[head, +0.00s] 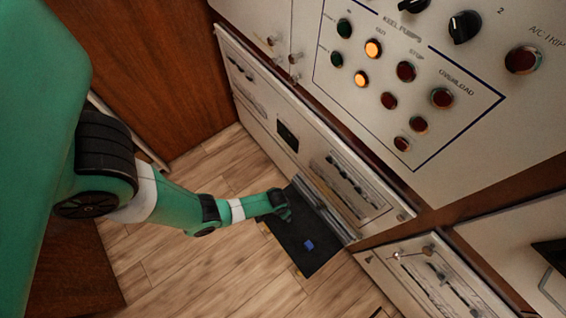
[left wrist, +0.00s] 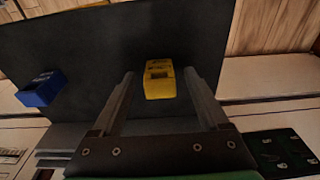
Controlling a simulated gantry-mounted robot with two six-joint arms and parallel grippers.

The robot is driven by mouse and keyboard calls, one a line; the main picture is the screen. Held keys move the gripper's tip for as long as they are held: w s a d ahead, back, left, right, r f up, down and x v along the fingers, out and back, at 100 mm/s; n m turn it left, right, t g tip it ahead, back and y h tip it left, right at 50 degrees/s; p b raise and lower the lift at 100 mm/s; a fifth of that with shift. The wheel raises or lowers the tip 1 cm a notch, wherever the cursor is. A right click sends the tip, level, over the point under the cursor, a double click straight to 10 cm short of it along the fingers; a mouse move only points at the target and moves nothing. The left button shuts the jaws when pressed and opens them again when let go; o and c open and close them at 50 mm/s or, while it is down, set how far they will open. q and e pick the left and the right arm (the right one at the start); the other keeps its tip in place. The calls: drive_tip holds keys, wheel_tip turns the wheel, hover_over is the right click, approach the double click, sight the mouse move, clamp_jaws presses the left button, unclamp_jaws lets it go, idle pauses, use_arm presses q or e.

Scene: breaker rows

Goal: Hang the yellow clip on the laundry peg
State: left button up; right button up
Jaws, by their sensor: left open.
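The yellow clip (left wrist: 159,80) lies between the two fingertips of my left gripper (left wrist: 159,73) in the left wrist view, over the black mat (left wrist: 130,35). In the head view my left gripper (head: 282,208) is low over the mat (head: 308,262), and I cannot make out the yellow clip there. Small pegs (head: 294,58) stick out of the cabinet front. Their labels are too small to read, so I cannot tell which is the laundry peg. My right gripper is not in view.
A blue clip (head: 309,245) lies on the mat; it also shows in the left wrist view (left wrist: 40,88). A panel with lit buttons and knobs (head: 405,75) stands above the breaker rows (head: 350,183). Wooden floor (head: 190,265) is clear.

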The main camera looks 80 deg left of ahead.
use_arm(q)
drive_tip(key=shift+f, duration=0.2)
clamp_jaws()
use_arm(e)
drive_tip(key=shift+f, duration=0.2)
use_arm(q)
drive_tip(key=shift+r, duration=0.1)
drive_tip(key=shift+r+p, duration=0.55)
drive_tip(key=shift+p, duration=0.3)
wheel_tip(320, 180, up, 3)
drive_tip(key=p, duration=0.2)
drive_tip(key=shift+f+p, duration=0.1)
drive_tip(key=shift+p, duration=0.25)
drive_tip(key=d+r+p, duration=0.9)
drive_tip(key=d, duration=0.5)
drive_tip(key=shift+p, duration=0.3)
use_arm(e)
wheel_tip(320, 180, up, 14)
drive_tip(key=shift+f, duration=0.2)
use_arm(q)
drive_tip(key=shift+s, duration=0.1)
